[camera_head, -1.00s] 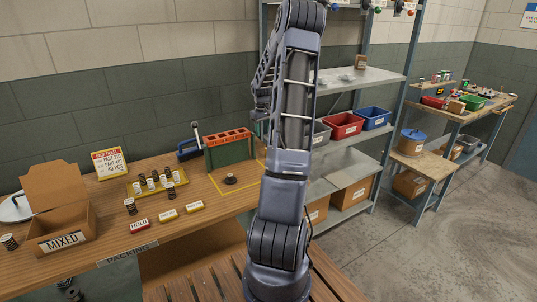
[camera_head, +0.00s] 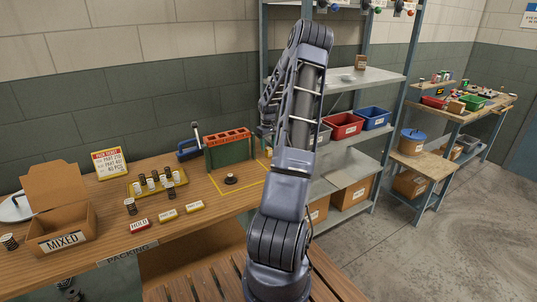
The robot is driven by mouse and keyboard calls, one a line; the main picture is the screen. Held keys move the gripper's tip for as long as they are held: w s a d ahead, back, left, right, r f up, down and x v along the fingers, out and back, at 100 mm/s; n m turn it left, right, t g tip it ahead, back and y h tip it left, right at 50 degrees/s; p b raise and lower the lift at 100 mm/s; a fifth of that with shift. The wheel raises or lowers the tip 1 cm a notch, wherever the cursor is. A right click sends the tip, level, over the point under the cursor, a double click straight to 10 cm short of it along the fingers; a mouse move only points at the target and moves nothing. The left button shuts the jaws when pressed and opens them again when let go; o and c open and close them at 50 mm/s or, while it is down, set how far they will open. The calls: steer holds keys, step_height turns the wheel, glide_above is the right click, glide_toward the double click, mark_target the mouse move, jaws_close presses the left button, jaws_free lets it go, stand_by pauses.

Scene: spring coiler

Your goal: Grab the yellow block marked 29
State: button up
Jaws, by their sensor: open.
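Two small yellow blocks with white labels lie on the wooden packing bench, a left one (camera_head: 167,215) and a right one (camera_head: 194,206). Their numbers are too small to read, so I cannot tell which is marked 29. A red block labelled HOLD (camera_head: 139,225) lies just left of them. My gripper (camera_head: 267,131) is small and partly hidden beside my arm, above the bench's back right part. It is open, well apart from the yellow blocks, to their right and higher up.
A cardboard box marked MIXED (camera_head: 62,241) stands at left. A green rack with an orange top (camera_head: 228,155) stands at the back, behind a dark round piece (camera_head: 231,179). Shelves (camera_head: 350,165) stand right of my arm.

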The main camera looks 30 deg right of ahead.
mark_target(268, 148)
step_height(268, 148, down, 5)
steer(key=shift+d+r, duration=0.1)
steer(key=shift+r, duration=0.1)
steer(key=c, duration=1)
steer(key=shift+c, duration=0.2)
steer(key=shift+r, duration=0.2)
